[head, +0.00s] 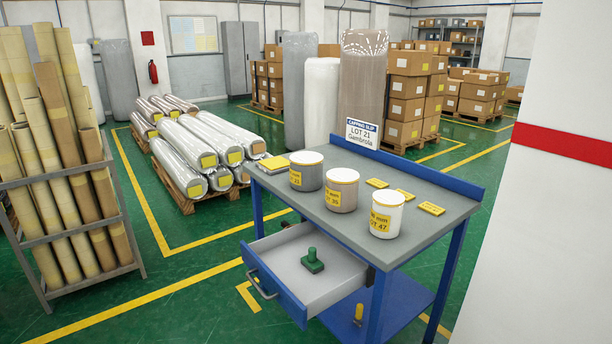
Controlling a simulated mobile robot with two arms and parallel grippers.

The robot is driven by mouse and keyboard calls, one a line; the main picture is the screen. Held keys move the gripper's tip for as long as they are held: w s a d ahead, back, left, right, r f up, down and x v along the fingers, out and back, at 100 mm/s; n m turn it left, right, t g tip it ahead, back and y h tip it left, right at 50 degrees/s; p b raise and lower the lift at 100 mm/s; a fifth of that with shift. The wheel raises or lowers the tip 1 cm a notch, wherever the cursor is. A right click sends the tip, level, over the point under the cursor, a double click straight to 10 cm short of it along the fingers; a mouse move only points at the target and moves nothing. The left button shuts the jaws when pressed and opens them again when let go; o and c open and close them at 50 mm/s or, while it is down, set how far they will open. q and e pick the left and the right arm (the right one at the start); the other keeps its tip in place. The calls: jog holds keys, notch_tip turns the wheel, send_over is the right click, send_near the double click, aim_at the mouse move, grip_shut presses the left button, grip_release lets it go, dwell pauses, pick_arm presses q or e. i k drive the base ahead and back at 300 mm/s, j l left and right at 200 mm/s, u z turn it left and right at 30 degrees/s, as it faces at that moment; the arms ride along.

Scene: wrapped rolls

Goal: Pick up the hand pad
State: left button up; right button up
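A small green block with an upright knob handle, which looks like the hand pad (312,265), lies in the open drawer (335,286) of the blue workbench (408,243). It sits on the light drawer floor, with space around it. The drawer is pulled out toward the front left, and its dark handle (262,287) is on the blue front. Neither of my grippers is in view.
Three lidded tubs, grey (306,174), beige (341,193) and white (386,218), stand on the bench top with flat yellow pieces (431,208). A rack of rolls (65,205) stands left. A white pillar (545,225) blocks the right. Green floor is open left of the drawer.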

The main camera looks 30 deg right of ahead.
aim_at(310, 261)
jog(key=i+z, duration=0.1)
jog(key=z, duration=0.3)
jog(key=j+z, duration=0.15)
jog(key=z, duration=0.25)
jog(key=i+j+z, duration=0.1)
jog(key=z, duration=0.3)
